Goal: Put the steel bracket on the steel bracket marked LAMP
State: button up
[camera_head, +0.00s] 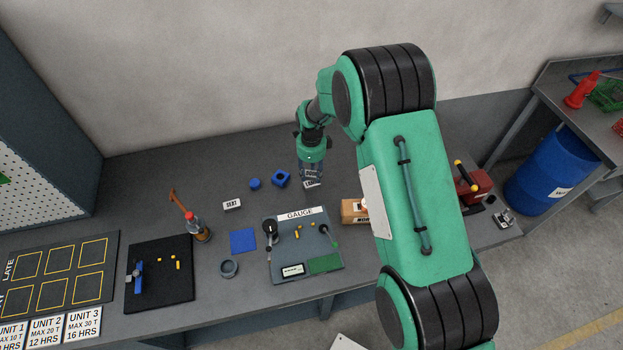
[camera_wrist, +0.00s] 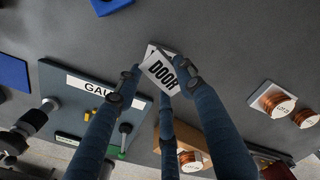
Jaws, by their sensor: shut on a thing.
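My gripper (camera_head: 310,174) is over the back of the bench, left of my large green arm. In the wrist view, its dark fingers (camera_wrist: 158,82) are closed around a pale steel bracket (camera_wrist: 162,68) whose white face reads DOOR. The bracket also shows as a small white piece at the fingertips in the head view (camera_head: 312,184). I cannot tell whether it touches the bench. Another small white-labelled block (camera_head: 232,204) sits further left; its lettering is too small to read. I see no readable LAMP label, and my arm hides part of the bench.
The GAUGE board (camera_head: 288,250) lies in front of my gripper. Copper coils (camera_wrist: 272,100) sit at the right in the wrist view. A brown box (camera_head: 352,211) is beside my arm.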

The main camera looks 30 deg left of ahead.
aim_at(312, 176)
dwell(0.3)
jog(key=shift+f, duration=1.8)
jog(key=shift+f, duration=0.1)
jog(key=o, duration=1.2)
jog(key=shift+c, duration=0.2)
jog(key=shift+r, duration=6.15)
